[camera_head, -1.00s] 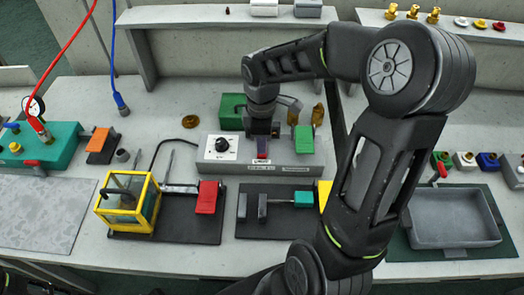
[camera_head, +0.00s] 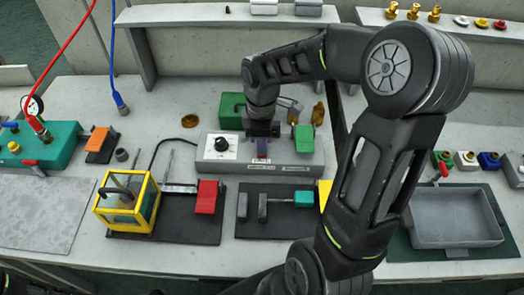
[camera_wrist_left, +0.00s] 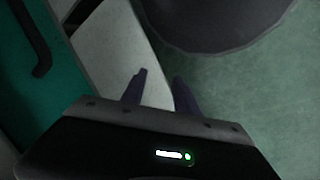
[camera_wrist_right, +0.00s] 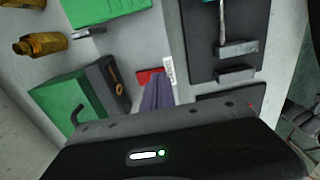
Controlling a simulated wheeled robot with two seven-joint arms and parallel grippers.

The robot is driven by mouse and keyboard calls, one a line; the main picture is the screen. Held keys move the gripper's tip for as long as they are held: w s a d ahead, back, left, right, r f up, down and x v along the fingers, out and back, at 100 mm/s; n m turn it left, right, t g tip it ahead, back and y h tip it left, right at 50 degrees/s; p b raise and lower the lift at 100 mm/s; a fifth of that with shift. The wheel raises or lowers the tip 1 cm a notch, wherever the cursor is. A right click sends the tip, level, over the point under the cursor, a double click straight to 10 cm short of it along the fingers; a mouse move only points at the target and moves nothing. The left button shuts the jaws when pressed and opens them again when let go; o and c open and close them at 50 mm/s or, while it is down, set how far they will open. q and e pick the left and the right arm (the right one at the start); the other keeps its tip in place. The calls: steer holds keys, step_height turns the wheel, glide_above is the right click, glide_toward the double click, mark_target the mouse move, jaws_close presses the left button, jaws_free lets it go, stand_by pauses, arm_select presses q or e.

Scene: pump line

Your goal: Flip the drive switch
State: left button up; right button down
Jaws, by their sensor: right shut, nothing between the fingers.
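The grey control box (camera_head: 215,168) stands mid-table with a black dial on a white plate and labels along its front. My right gripper (camera_head: 262,150) is over the middle of this box, shut and empty, pointing down. In the right wrist view its closed fingertips (camera_wrist_right: 156,78) are beside a small red part (camera_wrist_right: 143,75) next to a white label; this seems to be the switch, mostly hidden by the fingers. I cannot tell whether they touch or which way it is set. My left gripper (camera_wrist_left: 160,78) shows only in the left wrist view, open and empty.
A green block (camera_head: 304,138) is on the box's right end. In front are a yellow-framed case (camera_head: 125,222), a red block (camera_head: 207,197) and a dark mat with grey blocks. A grey tray (camera_head: 455,245) is at right. My right arm hides the table right of centre.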

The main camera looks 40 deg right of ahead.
steer(key=shift+f+b, duration=1.4)
steer(key=shift+f, duration=0.4)
steer(key=shift+r, duration=0.1)
step_height(320, 180, up, 2)
steer(key=shift+r+p, duration=0.25)
steer(key=shift+p, duration=0.95)
step_height(320, 180, up, 3)
steer(key=shift+s+a+f+p, duration=0.15)
steer(key=shift+f+p, duration=0.05)
steer(key=shift+p, duration=0.85)
steer(key=shift+r+p, duration=0.95)
steer(key=shift+r, duration=0.2)
steer(key=shift+w+d, duration=0.2)
